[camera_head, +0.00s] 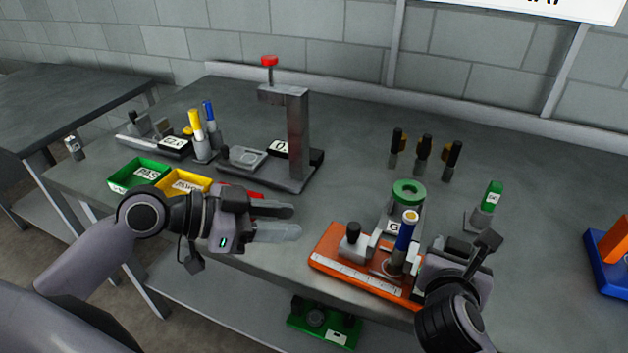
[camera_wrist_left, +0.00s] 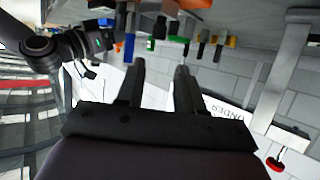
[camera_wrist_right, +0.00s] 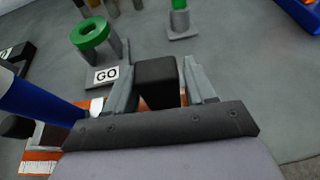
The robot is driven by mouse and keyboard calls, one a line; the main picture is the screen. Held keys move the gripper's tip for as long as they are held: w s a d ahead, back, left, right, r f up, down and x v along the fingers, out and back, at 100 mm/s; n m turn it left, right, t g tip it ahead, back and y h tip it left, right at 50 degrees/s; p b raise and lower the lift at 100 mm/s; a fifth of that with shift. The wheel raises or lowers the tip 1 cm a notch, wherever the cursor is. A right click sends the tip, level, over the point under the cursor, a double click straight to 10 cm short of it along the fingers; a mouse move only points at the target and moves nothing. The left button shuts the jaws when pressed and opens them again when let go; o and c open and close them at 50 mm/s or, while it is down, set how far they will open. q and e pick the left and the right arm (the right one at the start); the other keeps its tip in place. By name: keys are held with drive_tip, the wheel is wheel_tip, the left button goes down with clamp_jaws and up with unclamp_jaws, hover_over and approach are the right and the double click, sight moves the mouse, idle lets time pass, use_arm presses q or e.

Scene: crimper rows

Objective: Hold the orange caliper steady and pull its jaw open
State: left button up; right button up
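The orange caliper (camera_head: 330,262) lies flat at the table's front edge, with a white scale strip along its front. A black knob (camera_head: 352,231) stands on its left part. My right gripper (camera_head: 478,250) is at the caliper's right end, pointing down. In the right wrist view, its fingers (camera_wrist_right: 160,85) straddle a black block (camera_wrist_right: 157,72), with narrow orange slivers showing beside the block's base. The right gripper hides this end of the caliper in the head view. My left gripper (camera_head: 285,222) is open and empty, left of the caliper and apart from it.
A blue-handled tool (camera_head: 405,235) stands upright at the caliper, left of my right gripper. A green ring gauge (camera_head: 409,191) stands behind it. Green (camera_head: 139,175) and yellow bins (camera_head: 184,183) and a grey stand (camera_head: 298,140) are at left. A blue-orange object (camera_head: 608,262) is far right.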

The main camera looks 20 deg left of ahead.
drive_tip(key=shift+o, duration=1.2)
